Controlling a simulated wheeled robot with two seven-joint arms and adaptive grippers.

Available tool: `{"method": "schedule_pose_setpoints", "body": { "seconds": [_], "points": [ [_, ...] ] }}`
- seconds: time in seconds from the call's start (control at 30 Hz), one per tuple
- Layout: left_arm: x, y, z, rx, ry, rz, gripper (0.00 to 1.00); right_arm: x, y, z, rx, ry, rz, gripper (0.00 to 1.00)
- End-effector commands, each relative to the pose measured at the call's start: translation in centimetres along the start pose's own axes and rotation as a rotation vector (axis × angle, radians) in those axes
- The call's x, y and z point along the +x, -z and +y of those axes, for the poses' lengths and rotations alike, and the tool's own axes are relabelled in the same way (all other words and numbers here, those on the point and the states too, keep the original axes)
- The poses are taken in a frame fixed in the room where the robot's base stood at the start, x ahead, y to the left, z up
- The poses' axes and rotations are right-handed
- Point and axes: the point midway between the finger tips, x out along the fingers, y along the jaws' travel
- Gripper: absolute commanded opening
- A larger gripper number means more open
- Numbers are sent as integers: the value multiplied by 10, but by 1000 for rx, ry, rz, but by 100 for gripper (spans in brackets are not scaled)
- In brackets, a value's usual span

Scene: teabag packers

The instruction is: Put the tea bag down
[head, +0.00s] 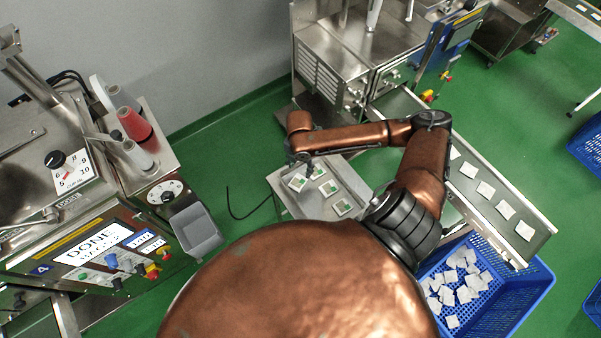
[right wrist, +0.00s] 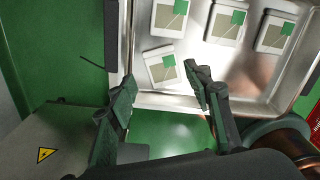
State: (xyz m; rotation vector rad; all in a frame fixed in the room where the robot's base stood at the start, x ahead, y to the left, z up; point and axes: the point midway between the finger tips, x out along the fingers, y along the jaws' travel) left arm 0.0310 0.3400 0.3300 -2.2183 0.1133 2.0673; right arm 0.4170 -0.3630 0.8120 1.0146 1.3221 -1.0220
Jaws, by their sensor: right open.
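My right gripper (head: 307,168) is over the metal tray (head: 357,183). In the right wrist view the gripper (right wrist: 161,86) is open, with nothing between its fingers. A white tea bag with a green tag (right wrist: 165,66) lies tilted in the tray just beyond the fingertips; it also shows in the head view (head: 297,184). Three more tea bags lie beyond it in the wrist view: one at the left (right wrist: 169,18), one in the middle (right wrist: 226,22) and one at the right (right wrist: 274,35). My left gripper is not in view.
A conveyor (head: 540,232) with several white bags runs at the right. A blue crate (head: 520,297) with many loose bags stands below it. A control panel reading DONE (head: 92,246) and a grey bin (head: 196,230) are at the left. Bare tray surface lies among the tea bags.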

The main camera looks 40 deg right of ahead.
Motion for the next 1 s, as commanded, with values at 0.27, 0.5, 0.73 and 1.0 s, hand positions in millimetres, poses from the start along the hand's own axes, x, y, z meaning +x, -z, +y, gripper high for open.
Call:
{"method": "schedule_pose_setpoints", "body": {
  "seconds": [0.27,0.5,0.73,1.0],
  "points": [
    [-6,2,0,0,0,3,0,-42,0,0,0,-1,-1,46],
    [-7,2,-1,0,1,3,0,-49,0,0,1,0,1,46],
    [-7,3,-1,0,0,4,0,-48,0,0,0,0,1,46],
    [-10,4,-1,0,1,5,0,-51,0,0,0,-1,1,46]
  ]
}}
